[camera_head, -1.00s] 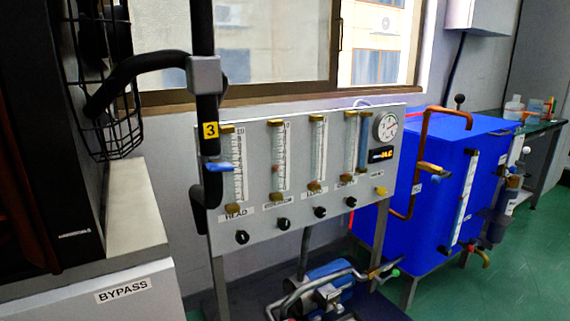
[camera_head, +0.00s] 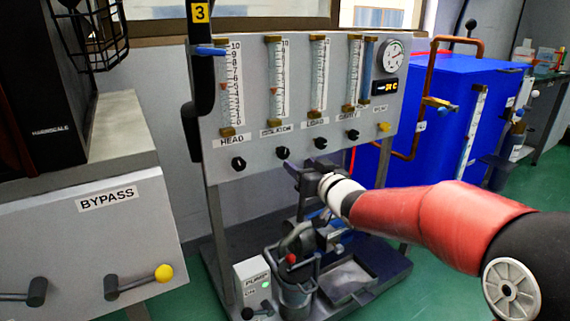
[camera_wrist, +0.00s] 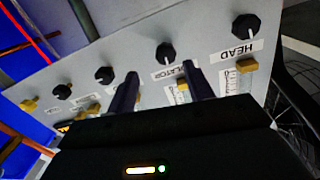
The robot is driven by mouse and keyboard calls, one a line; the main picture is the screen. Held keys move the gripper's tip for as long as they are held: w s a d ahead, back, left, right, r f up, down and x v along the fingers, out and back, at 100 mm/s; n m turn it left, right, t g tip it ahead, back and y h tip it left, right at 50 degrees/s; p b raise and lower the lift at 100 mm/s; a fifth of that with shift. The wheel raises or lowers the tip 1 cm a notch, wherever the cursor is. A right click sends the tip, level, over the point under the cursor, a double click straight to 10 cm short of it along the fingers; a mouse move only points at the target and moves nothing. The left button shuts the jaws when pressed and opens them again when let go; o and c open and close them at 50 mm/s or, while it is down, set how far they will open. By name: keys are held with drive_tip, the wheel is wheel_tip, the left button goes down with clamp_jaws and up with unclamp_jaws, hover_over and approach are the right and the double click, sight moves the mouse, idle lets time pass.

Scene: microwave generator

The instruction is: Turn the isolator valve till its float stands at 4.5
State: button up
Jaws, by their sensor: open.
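The isolator valve is a black knob (camera_head: 283,153) under the label ISOLATOR on the grey panel. It also shows in the wrist view (camera_wrist: 167,53), with a white pointer mark. Its gauge tube (camera_head: 276,80) stands above it, with a small reddish float (camera_head: 274,90) a little below mid-scale; the exact reading is too small to tell. My gripper (camera_head: 303,166) is open and empty, just below and right of the knob in the head view. In the wrist view the fingertips (camera_wrist: 160,70) lie either side of the knob's line, with the knob just beyond them, apparently untouched.
Neighbouring knobs are HEAD (camera_head: 238,163) on the left and LOAD (camera_head: 320,143) on the right. A pump unit (camera_head: 252,281) stands below the panel. A BYPASS cabinet (camera_head: 107,225) with levers is at left, and a blue tank (camera_head: 450,115) at right.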

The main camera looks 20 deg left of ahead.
sight(285, 156)
drive_tip(key=x, duration=0.8)
drive_tip(key=shift+s+a, duration=0.2)
drive_tip(key=shift+a, duration=0.3)
drive_tip(key=shift+y, duration=0.3)
drive_tip(key=shift+c, duration=0.4)
drive_tip(key=c, duration=0.9)
drive_tip(key=shift+n, duration=0.5)
drive_tip(key=o, duration=1)
